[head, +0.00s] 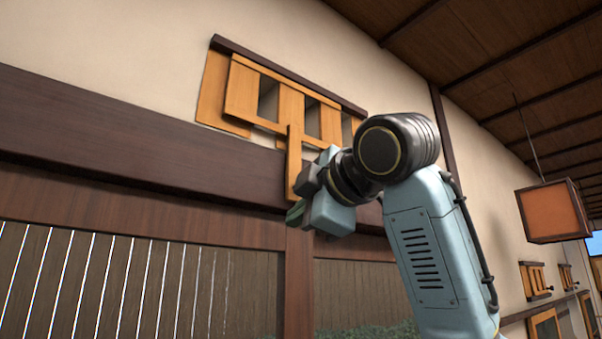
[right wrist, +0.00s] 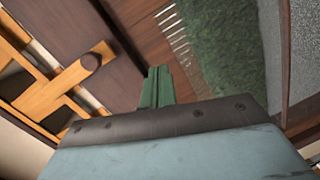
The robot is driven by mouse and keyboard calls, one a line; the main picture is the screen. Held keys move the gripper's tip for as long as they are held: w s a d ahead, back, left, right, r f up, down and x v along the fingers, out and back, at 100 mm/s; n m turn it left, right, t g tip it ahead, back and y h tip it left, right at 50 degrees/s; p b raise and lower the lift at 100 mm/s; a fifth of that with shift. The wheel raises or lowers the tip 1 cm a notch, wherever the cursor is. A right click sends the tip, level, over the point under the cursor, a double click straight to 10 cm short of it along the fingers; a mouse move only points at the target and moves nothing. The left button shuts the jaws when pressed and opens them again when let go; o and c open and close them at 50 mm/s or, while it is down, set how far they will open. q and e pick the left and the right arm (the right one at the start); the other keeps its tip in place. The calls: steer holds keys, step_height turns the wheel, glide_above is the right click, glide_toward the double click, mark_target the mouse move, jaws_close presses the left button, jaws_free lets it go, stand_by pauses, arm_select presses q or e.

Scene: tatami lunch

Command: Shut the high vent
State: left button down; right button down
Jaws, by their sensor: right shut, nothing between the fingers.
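The high vent (head: 240,92) is a light wooden slatted panel set high on the cream wall under a dark rail. Dark gaps show between its slats, so it stands at least partly open. A wooden handle bar (head: 294,160) hangs down from the panel's middle. In the right wrist view the vent's slats (right wrist: 48,98) are at the left, with a round dark knob (right wrist: 91,61) on the bar. My right gripper (head: 296,212) is shut and empty, near the bar's lower end. Its green fingers (right wrist: 158,87) are apart from the knob, to its right. My left gripper is out of view.
A dark wooden beam (head: 120,135) runs along the wall below the vent, above a slatted screen (head: 120,280). An orange lantern (head: 553,212) hangs at the right. Smaller vents (head: 535,281) sit farther down the wall. Open air lies between the lantern and my right arm.

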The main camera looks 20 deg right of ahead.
steer(key=s+r+n+t, duration=0.1)
steer(key=s+r, duration=0.6)
steer(key=r, duration=0.2)
steer(key=w+d+p, duration=0.1)
steer(key=w+p, duration=0.4)
steer(key=w, duration=0.6)
steer(key=shift+d+f, duration=0.25)
steer(key=shift+f, duration=0.15)
steer(key=shift+w, duration=0.1)
